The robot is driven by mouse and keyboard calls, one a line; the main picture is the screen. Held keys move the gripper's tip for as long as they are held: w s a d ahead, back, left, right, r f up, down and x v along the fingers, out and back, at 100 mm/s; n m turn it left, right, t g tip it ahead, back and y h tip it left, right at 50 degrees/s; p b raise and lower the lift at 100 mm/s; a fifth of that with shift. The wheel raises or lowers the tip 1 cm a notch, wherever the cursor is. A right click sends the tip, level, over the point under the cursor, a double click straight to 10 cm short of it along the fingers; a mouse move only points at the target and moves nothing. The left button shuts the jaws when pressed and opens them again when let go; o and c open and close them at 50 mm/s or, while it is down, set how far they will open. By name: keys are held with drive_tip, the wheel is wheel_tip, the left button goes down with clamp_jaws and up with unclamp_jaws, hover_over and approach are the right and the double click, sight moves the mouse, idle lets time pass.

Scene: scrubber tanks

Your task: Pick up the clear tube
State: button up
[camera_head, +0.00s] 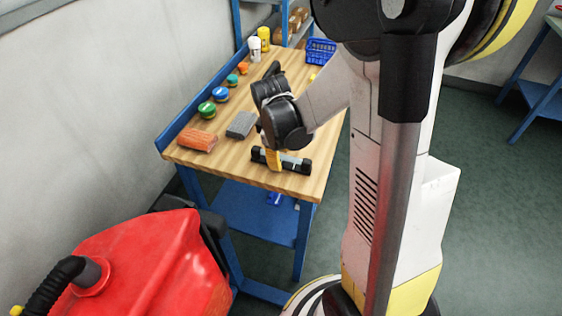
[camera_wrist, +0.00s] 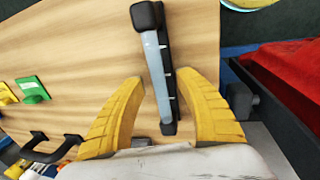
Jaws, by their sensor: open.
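The clear tube (camera_wrist: 154,70) is a translucent pale-blue cylinder lying along a black rail-like holder (camera_wrist: 168,85). The holder has a black block at the tube's far end. In the head view the tube (camera_head: 290,159) and holder lie near the front edge of the wooden-topped table (camera_head: 180,152), partly hidden by my gripper. My gripper (camera_wrist: 160,80) has two yellow fingers spread apart. In the wrist view one finger is on each side of the tube and holder, with visible gaps. In the head view the yellow fingers (camera_head: 273,160) are over the holder.
An orange brick (camera_head: 198,138) and a grey block (camera_head: 241,125) lie left of my gripper. Several colored round containers line the table's left side. A blue basket (camera_head: 320,51) and bottles (camera_head: 254,49) are at the back. A red tank (camera_head: 140,265) stands in front.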

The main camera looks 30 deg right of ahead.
clamp_jaws()
drive_tip(key=shift+r, duration=0.1)
